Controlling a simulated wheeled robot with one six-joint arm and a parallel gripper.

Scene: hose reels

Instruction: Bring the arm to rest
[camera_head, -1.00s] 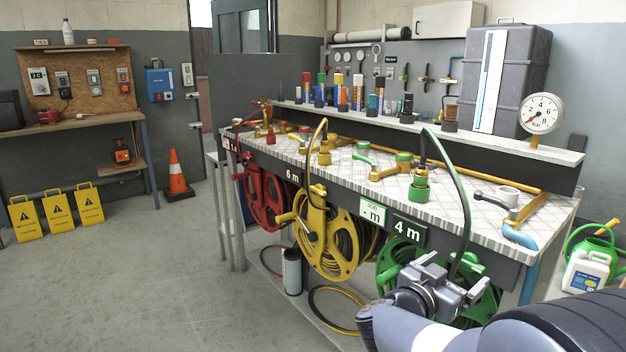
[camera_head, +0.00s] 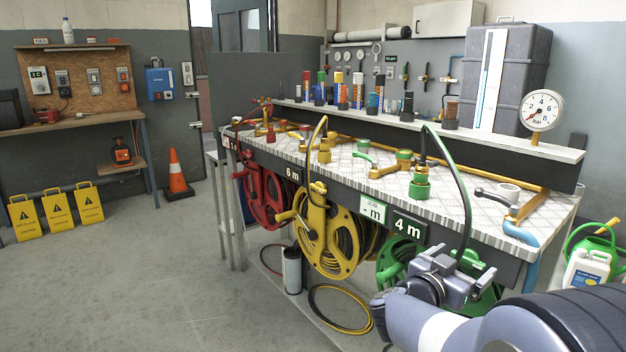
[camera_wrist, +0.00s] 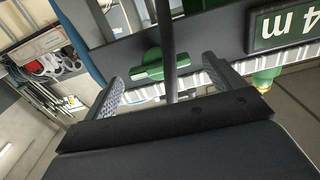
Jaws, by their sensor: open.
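My gripper (camera_head: 462,266) is in front of the green hose reel (camera_head: 392,259) at the bench's right end, below the 4 m sign (camera_head: 409,227). Its two jaws stand apart and hold nothing. In the wrist view my gripper (camera_wrist: 165,88) shows both jaws spread. A dark hose (camera_wrist: 168,45) runs between them in the picture; I cannot tell how close it is. A green crank handle (camera_wrist: 148,66) shows beyond the jaws. My gripper and arm hide much of the green reel.
The bench (camera_head: 340,160) carries brass fittings and a gauge (camera_head: 541,110). Yellow (camera_head: 328,240) and red (camera_head: 264,198) reels hang left of the green one. A green hose (camera_head: 463,190) arches down near my gripper. A watering can (camera_head: 598,240) stands right.

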